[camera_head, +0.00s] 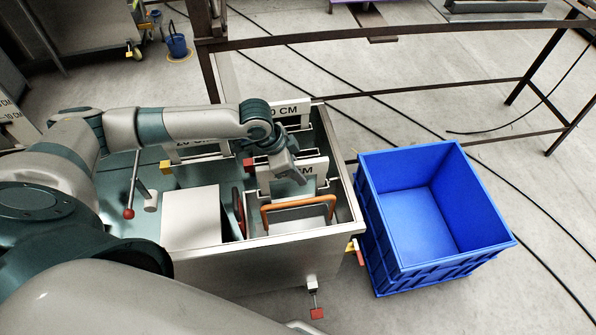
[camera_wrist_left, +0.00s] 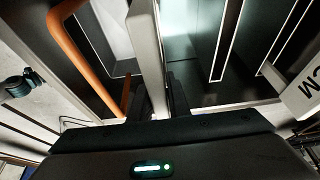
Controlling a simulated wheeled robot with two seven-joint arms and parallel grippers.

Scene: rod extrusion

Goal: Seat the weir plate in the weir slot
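A white weir plate with black "CM" lettering (camera_head: 312,168) stands upright across the right part of the metal tank (camera_head: 345,215). My left gripper (camera_head: 288,172) is over its upper edge. In the left wrist view the plate (camera_wrist_left: 146,40) shows edge-on between the dark fingers (camera_wrist_left: 158,100), which are closed on it. The weir slot is not clearly visible, so I cannot tell if the plate's sides are in it. My right gripper is out of view.
Other labelled plates stand behind, one marked "0 CM" (camera_head: 292,110) and one partly hidden (camera_head: 200,149). An orange handle (camera_head: 300,201) is in front of the held plate. A white block (camera_head: 190,217) is left, and an empty blue crate (camera_head: 427,220) stands right of the tank.

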